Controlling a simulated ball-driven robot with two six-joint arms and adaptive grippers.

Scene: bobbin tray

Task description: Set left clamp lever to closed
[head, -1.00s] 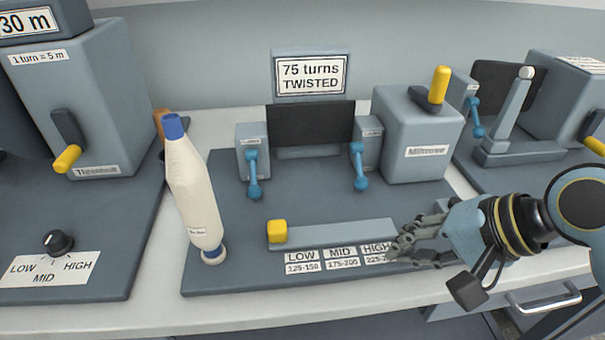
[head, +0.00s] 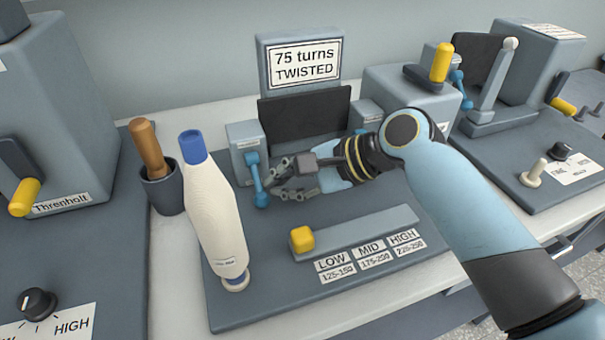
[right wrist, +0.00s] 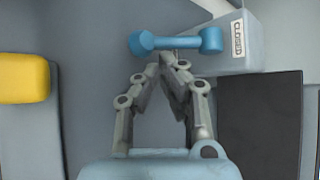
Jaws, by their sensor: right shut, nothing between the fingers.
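The left clamp (head: 245,138) is a grey block with a blue lever (head: 257,182) on its front. The lever hangs downward, its round knob at the bottom. My right gripper (head: 277,181) has its fingertips just right of the lever. In the right wrist view the fingers (right wrist: 168,60) converge, shut, at the middle of the lever (right wrist: 178,42), very near or touching it. A CLOSED label (right wrist: 237,38) shows on the clamp block beside the lever's end there. My left gripper is not in view.
A white bobbin with a blue tip (head: 212,205) leans left of the clamp, beside a cup with a brown handle (head: 163,185). A yellow-knobbed slider (head: 301,239) lies in front. A dark panel (head: 305,115) stands behind my gripper. My right arm partly hides the right clamp (head: 367,112).

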